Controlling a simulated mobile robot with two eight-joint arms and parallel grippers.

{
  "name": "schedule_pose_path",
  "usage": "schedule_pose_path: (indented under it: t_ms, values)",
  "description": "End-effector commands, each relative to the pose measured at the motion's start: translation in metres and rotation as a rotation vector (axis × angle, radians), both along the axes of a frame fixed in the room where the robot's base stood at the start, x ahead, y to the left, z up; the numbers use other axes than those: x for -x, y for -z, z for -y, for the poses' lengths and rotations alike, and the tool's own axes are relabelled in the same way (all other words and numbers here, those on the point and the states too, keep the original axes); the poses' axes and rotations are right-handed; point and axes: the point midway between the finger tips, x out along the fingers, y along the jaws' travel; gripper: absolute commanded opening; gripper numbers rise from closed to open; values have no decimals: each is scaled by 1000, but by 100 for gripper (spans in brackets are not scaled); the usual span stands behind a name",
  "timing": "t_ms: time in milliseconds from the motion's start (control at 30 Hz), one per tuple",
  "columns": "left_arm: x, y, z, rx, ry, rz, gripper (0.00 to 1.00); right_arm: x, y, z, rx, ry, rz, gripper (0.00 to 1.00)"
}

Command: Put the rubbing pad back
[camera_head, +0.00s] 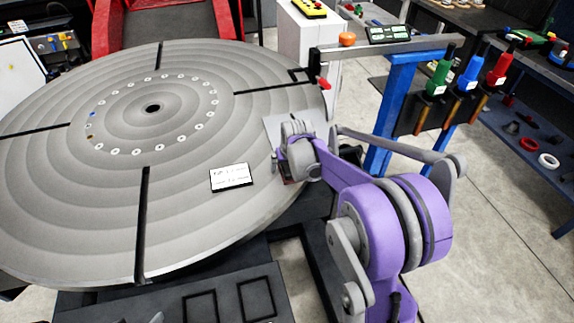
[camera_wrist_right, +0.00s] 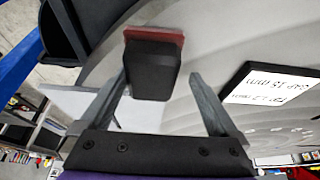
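The rubbing pad (camera_wrist_right: 152,68) shows in the right wrist view as a black block with a red-brown face along its far edge. My right gripper (camera_wrist_right: 160,82) is open, with one finger on either side of the block's near part. A gap shows between the block and the right-hand finger; contact with the left-hand finger cannot be told. In the head view, my right gripper (camera_head: 288,165) is over the right rim of the large grey round table (camera_head: 110,185). There my arm hides most of the pad.
A white card (camera_head: 231,177) lies on the round table, left of my right gripper. A light grey plate (camera_head: 277,132) is just behind the gripper. A blue stand (camera_head: 390,110) holds green, blue and red-handled tools (camera_head: 468,75) at the right. Floor is clear at the lower right.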

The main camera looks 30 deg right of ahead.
Motion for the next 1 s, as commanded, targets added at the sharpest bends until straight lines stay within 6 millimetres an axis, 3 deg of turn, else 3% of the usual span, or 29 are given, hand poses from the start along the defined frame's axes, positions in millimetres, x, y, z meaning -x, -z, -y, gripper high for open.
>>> schedule_pose_path:
  t_ms: [367,800,1000]
  values:
    - [-2,-4,0,0,0,4,100,3,-11,0,1,1,0,99]
    - [-5,-9,0,0,0,9,100,36,-92,-8,1,1,0,99]
    - [-5,-11,0,0,0,10,100,44,-112,-10,0,1,0,99]
